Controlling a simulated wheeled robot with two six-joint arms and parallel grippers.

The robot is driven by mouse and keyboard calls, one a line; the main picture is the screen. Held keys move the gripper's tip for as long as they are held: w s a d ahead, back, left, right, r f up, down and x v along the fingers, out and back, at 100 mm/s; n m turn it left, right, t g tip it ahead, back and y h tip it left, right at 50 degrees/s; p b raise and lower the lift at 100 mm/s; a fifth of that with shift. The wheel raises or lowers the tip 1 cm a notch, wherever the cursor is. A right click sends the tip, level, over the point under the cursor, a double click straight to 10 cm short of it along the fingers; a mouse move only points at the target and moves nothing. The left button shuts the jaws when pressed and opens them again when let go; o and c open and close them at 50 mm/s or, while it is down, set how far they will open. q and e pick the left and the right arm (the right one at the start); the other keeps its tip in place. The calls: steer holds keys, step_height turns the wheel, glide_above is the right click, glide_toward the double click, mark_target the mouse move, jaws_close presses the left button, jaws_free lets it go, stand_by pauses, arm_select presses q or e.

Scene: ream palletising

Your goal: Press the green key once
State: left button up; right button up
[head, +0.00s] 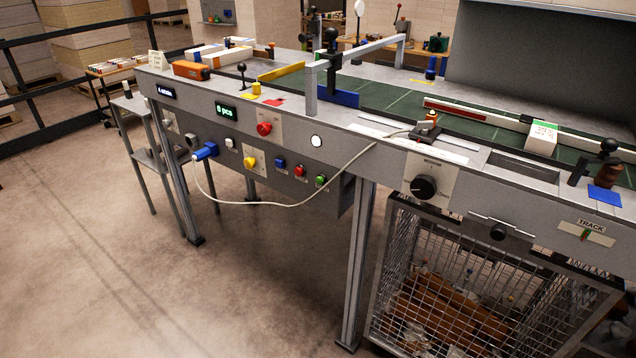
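The green key (321,181) is a small round button on the grey front panel (338,198) below the bench top. It is the rightmost of a row, with a red key (299,171) and a blue key (280,163) to its left. Nothing touches or covers the green key. A hanging white cable (296,204) passes below it. Neither of my grippers shows in the head view.
A green display (226,112) reads "0 pcs". A wire cage (385,285) stands below right. The floor in front is clear.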

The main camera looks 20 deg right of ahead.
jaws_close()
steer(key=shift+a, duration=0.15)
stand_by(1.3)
